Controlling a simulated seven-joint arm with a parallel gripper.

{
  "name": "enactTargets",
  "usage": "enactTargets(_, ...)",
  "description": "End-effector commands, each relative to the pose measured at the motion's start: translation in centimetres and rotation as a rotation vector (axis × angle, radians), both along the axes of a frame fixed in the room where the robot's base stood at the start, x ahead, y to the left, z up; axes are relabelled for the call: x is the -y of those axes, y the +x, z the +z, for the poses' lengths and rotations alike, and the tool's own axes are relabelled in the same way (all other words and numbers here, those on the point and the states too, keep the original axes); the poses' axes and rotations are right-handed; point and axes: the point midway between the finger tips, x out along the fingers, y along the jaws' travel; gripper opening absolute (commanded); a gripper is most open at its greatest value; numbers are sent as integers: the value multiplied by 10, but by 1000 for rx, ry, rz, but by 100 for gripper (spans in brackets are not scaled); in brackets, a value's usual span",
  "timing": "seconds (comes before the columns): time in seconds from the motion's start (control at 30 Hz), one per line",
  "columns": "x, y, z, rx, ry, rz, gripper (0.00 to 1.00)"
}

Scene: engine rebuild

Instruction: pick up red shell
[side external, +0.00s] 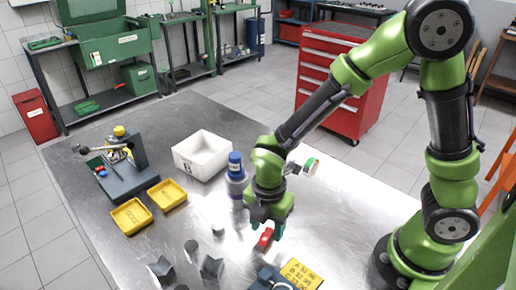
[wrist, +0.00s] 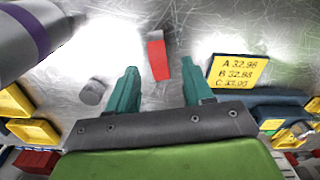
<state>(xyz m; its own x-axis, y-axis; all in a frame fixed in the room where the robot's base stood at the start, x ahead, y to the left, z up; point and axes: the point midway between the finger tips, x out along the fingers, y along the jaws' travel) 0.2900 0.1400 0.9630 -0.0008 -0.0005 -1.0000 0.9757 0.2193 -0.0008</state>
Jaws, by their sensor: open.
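The red shell (side external: 264,239) is a small red piece lying on the metal table, right by my gripper in the side view. It also shows in the wrist view (wrist: 158,60), just past and between the fingertips, with a pale end at the top. My gripper (side external: 266,222) points down above the table. I cannot tell the exact height gap to the shell.
A yellow card with numbers (wrist: 237,70) lies to the right. A grey cylinder (wrist: 93,91) is to the left. A blue-capped bottle (side external: 236,182) stands close behind my gripper. A white bin (side external: 203,155) and yellow trays (side external: 132,216) sit farther left.

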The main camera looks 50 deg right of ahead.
Motion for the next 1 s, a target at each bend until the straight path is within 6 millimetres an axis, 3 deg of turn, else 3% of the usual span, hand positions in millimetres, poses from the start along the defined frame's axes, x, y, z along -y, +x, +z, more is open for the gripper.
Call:
enactTargets(0.13, 0, 0, -14, -1, 0, -1, 51)
enactTargets(0.37, 0, 0, -14, 1, 1, -2, 51)
enactTargets(0.7, 0, 0, -14, 1, 0, -1, 0)
enactTargets(1.0, 0, 1, -12, 3, 2, -1, 0)
